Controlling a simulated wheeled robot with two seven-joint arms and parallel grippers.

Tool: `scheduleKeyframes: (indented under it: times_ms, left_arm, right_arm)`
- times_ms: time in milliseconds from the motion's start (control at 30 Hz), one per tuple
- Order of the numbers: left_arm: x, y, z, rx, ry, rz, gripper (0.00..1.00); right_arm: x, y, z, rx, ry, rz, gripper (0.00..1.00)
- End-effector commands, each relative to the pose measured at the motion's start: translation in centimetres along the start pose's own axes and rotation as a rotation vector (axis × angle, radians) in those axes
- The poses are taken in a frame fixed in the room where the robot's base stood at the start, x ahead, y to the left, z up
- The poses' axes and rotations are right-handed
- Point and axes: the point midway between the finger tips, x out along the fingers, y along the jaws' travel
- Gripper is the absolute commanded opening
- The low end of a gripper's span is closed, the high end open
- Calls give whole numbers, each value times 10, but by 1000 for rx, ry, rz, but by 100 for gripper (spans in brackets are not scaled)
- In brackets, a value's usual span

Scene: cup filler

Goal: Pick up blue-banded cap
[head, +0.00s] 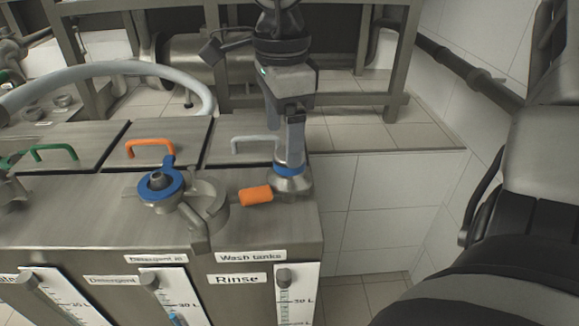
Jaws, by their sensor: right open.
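The blue-banded cap (289,184) is a metal piece with a blue ring at its upper part. It sits on the right end of the steel tank top, upright as far as I can see. My right gripper (289,158) points straight down over it, with its fingers at the blue band. The gripper is open; whether its fingers touch the cap cannot be told. The fingers hide part of the cap's top. My left gripper is not in view.
An orange grip (256,194) lies close left of the cap. A blue-ringed metal fitting (160,184) stands further left. Lids with an orange handle (150,143) and a grey handle (252,140) are behind. The tank's right edge is close to the cap.

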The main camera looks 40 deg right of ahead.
Motion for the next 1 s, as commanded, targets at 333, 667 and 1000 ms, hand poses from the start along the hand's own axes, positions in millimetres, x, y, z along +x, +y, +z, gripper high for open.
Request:
scheduleKeyframes:
  times_ms: [333,667,1000]
  left_arm:
    - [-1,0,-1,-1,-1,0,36]
    - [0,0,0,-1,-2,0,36]
    - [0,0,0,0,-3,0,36]
  right_arm:
    - [44,2,-10,0,2,5,81]
    - [52,1,-10,1,0,1,81]
    - [53,2,-10,1,0,3,20]
